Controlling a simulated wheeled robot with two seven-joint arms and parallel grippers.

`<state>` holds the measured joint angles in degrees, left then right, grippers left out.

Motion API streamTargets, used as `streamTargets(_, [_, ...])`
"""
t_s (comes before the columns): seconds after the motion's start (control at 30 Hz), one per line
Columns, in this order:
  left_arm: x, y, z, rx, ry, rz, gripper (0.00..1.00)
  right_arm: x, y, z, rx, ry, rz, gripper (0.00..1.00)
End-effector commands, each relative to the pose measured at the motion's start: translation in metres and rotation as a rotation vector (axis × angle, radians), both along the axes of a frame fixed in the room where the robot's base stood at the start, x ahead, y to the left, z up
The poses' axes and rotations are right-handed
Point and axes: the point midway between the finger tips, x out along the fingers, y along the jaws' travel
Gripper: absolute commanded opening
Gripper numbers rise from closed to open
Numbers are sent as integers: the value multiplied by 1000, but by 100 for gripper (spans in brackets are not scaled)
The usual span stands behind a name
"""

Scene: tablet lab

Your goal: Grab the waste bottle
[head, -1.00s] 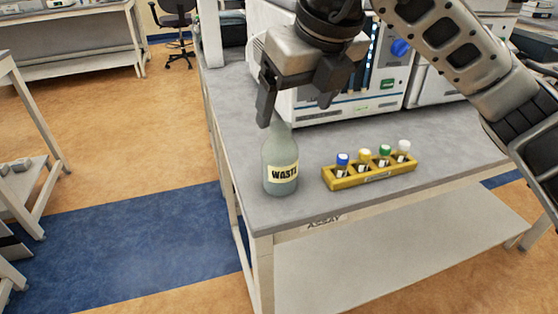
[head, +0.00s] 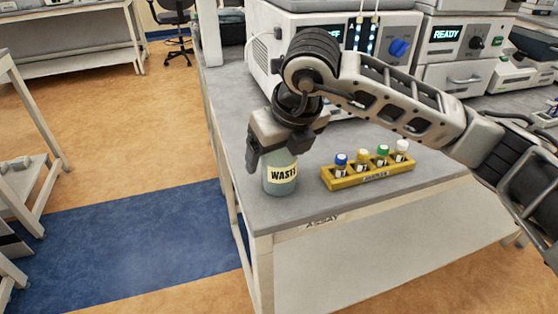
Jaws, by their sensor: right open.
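The waste bottle (head: 281,181) stands upright near the left front corner of the grey bench. It is grey-green with a cream label reading WASTE. My right gripper (head: 270,165) is over the bottle from above, with its jaws open. One finger hangs at the bottle's left side, and the other is at its upper right. The bottle's neck and shoulder are hidden behind the gripper. I cannot tell whether the fingers touch the bottle. My left gripper is not in view.
A yellow rack (head: 369,177) with several colour-capped vials stands just right of the bottle on the bench (head: 325,208). Instruments (head: 466,45) with displays and knobs stand along the back. The bench's left and front edges are close to the bottle.

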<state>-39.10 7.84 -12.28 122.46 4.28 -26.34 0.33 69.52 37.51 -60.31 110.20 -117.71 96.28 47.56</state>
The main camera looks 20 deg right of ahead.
Motion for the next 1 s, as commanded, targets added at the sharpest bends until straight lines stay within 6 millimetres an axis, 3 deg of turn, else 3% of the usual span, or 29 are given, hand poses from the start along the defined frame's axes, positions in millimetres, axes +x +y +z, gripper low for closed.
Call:
streamTargets(0.13, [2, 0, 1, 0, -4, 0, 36, 0, 0, 0, 0, 0, 0, 79])
streamTargets(0.3, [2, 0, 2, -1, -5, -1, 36, 0, 0, 1, 0, -1, 0, 33])
streamTargets(0.67, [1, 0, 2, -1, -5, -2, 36, 0, 0, 4, 2, -3, 0, 33])
streamTargets(0.93, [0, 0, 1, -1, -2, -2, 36, 1, 1, 35, 0, -6, 1, 33])
streamTargets(1.0, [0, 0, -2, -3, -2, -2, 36, -7, -9, 45, -1, -7, -2, 33])
